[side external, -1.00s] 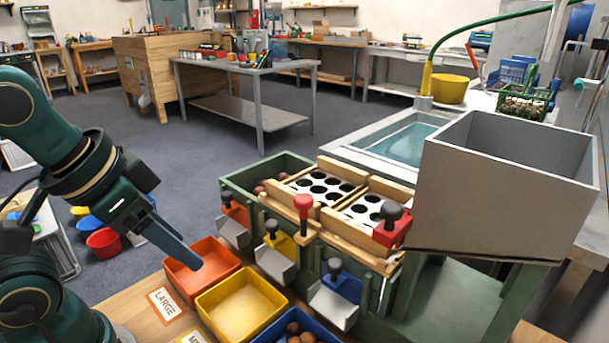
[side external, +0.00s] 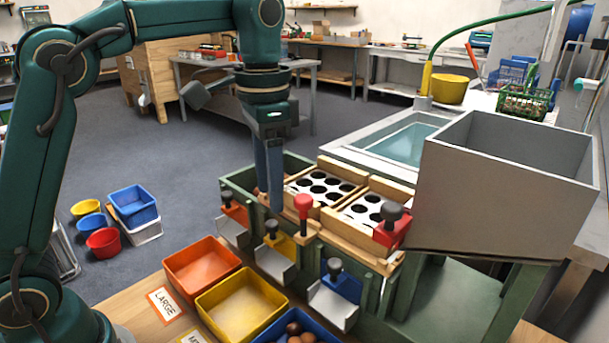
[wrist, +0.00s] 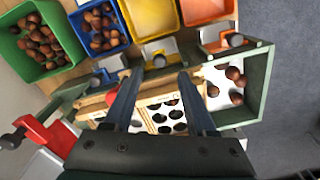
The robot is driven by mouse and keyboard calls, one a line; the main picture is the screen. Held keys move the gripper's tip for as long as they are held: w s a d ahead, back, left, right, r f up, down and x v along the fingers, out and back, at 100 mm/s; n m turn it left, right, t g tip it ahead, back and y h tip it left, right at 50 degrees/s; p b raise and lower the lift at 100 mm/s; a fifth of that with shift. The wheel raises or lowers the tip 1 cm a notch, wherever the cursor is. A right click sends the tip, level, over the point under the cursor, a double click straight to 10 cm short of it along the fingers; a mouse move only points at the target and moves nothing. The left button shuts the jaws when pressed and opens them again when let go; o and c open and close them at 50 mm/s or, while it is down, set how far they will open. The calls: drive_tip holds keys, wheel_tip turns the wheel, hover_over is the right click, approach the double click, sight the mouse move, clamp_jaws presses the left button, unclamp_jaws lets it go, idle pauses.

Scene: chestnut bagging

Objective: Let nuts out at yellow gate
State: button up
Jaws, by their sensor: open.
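The yellow gate (side external: 284,243) is on the front of the green sorter box, between the orange and blue gates, with a dark knob (side external: 271,227) on top. Its knob also shows in the wrist view (wrist: 159,61), just beyond and between my fingertips. My gripper (side external: 272,205) points down above and slightly behind the knob, open and empty; the jaws also show apart in the wrist view (wrist: 160,78). The yellow tray (side external: 243,302) in front of the gate's metal chute looks empty. Chestnuts (wrist: 233,80) lie in the sorter's end compartment. Nuts behind the yellow gate are hidden.
The orange gate (side external: 235,213) and blue gate (side external: 343,283) flank it. A red-knobbed handle (side external: 303,203) stands close to the right of my fingers. The orange tray (side external: 201,266) looks empty; the blue tray (wrist: 80,17) and green tray (wrist: 19,51) hold chestnuts. A grey hopper (side external: 500,200) rises at right.

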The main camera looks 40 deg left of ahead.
sight(272, 222)
drive_tip(key=shift+f, duration=2.65)
drive_tip(key=shift+c, duration=0.4)
clamp_jaws()
